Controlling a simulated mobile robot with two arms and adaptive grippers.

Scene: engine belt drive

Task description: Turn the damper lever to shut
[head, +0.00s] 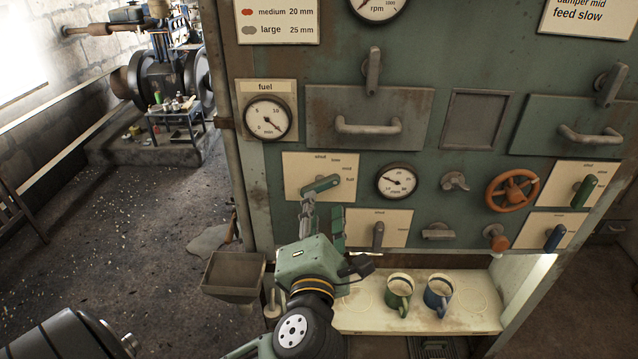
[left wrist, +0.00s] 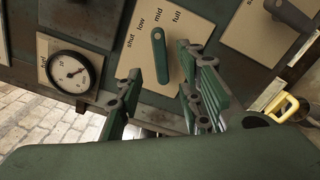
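The green lever (head: 320,185) sits on a cream plate (head: 293,178) marked shut, low, mid and full; I take it for the damper lever. In the left wrist view the lever (left wrist: 160,55) points about at mid. My left gripper (head: 322,214) is just below the lever in the head view. Its green fingers (left wrist: 160,98) are spread apart, with the lever showing beyond and between them in the left wrist view. I see no contact with the lever. My right gripper is not in view.
A grey lever (head: 378,236) on another plate is close to the right of my fingers. A fuel gauge (head: 268,118) and a drawer handle (head: 367,126) are above. Green (head: 399,291) and blue (head: 438,293) mugs stand on the shelf (head: 420,318) below.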

